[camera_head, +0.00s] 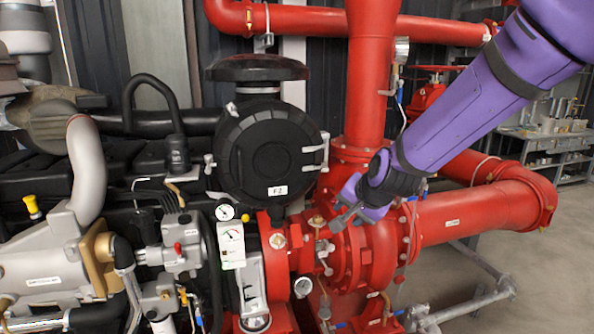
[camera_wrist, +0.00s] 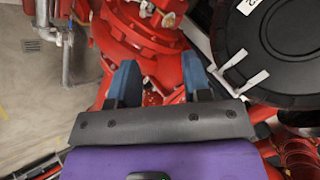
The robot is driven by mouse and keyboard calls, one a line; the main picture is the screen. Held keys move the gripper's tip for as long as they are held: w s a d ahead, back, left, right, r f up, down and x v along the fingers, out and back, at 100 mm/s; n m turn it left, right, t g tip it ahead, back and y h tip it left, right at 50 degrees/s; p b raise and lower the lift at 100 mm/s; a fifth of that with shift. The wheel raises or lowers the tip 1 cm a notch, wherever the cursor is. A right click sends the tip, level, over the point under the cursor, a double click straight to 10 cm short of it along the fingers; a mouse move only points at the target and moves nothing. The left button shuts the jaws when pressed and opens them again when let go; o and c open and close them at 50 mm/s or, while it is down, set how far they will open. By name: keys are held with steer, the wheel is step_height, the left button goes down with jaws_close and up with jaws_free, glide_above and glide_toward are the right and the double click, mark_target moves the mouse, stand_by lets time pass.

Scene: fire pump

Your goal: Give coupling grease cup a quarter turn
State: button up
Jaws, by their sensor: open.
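A small brass fitting (camera_head: 316,221) stands on top of the red pump housing, left of my gripper; it may be the coupling grease cup, but it is too small to be sure. A round pale-faced fitting (camera_head: 278,241) sits on the red coupling guard further left. My gripper (camera_head: 340,216) is open and points down and left over the red pump, apart from the brass fitting as far as I can tell. In the wrist view its blue fingers (camera_wrist: 159,78) are spread over red metal, with nothing clearly held. No cup can be identified there.
The black round engine housing (camera_head: 274,150) stands left of my gripper. A vertical red pipe (camera_head: 370,80) rises behind it. Open floor (camera_head: 520,270) lies to the right, with a workbench (camera_head: 550,140) behind.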

steer(key=s+d+r+n+h, duration=0.2)
steer(key=s+d+r+n, duration=0.2)
steer(key=s+d+r, duration=0.75)
steer(key=s+d+n+g, duration=0.1)
steer(key=s+d, duration=0.2)
steer(key=s, duration=0.6)
steer(key=s+d+n+g+h, duration=0.1)
steer(key=s+d, duration=0.3)
steer(key=s, duration=0.5)
steer(key=shift+s+r, duration=0.25)
steer(key=shift+r, duration=0.1)
